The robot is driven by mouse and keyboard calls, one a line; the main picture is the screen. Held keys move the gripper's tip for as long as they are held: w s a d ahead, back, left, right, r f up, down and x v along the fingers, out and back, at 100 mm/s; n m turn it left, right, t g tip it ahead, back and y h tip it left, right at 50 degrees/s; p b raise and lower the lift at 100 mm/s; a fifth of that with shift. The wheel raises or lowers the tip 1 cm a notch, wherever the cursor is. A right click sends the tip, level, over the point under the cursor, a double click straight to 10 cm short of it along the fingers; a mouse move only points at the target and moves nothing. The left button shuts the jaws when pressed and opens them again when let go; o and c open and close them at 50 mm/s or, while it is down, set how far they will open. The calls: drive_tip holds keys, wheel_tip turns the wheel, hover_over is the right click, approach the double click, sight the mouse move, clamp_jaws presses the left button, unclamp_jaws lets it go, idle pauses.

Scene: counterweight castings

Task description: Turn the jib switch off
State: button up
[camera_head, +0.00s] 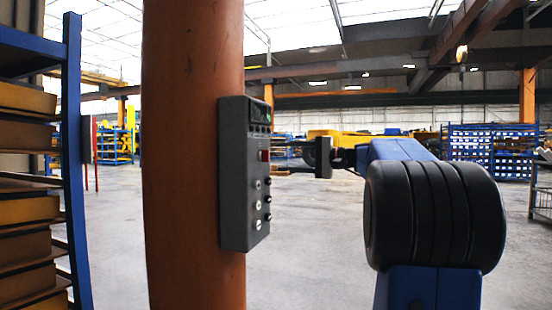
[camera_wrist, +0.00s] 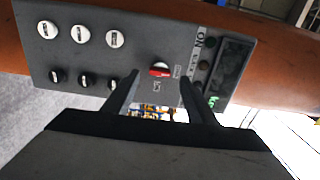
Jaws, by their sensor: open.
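A grey control box (camera_head: 237,180) is fixed to an orange column (camera_head: 190,120). In the wrist view its panel (camera_wrist: 200,85) carries several round white-faced controls (camera_wrist: 82,34), several black knobs (camera_wrist: 84,79), and a red and white switch (camera_wrist: 160,69). The red part also shows in the head view (camera_head: 264,155). My gripper (camera_head: 274,159) is open at the box's face. In the wrist view its fingertips (camera_wrist: 158,78) stand on either side below the red switch, apparently empty; contact is unclear.
The box has a dark display (camera_wrist: 232,72) with green marks at one end. A blue rack (camera_head: 76,150) with yellow-brown castings (camera_head: 25,210) stands close on the left. Blue shelving (camera_head: 490,150) stands far back right. The grey floor (camera_head: 320,240) between is mostly clear.

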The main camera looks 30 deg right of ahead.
drive_tip(key=v, duration=1.1)
drive_tip(key=shift+s+d, duration=0.25)
drive_tip(key=s+a+f+n+g+h, duration=0.1)
drive_tip(key=s+a+f+g+h, duration=0.2)
drive_tip(key=a+f, duration=0.9)
drive_tip(key=s+a+f+n+g+h, duration=0.1)
drive_tip(key=s+a+f+g, duration=0.25)
drive_tip(key=a+f, duration=0.85)
drive_tip(key=s+a+f+n+g+h, duration=0.1)
drive_tip(key=s+a+f+n+h, duration=0.1)
drive_tip(key=s+f, duration=0.7)
drive_tip(key=s+a+f+n+g+h, duration=0.2)
drive_tip(key=s+f+n+h, duration=0.3)
drive_tip(key=s+f, duration=0.5)
drive_tip(key=shift+a+f+n, duration=0.5)
drive_tip(key=shift+f+n, duration=0.1)
drive_tip(key=shift+f, duration=0.2)
drive_tip(key=shift+s, duration=0.1)
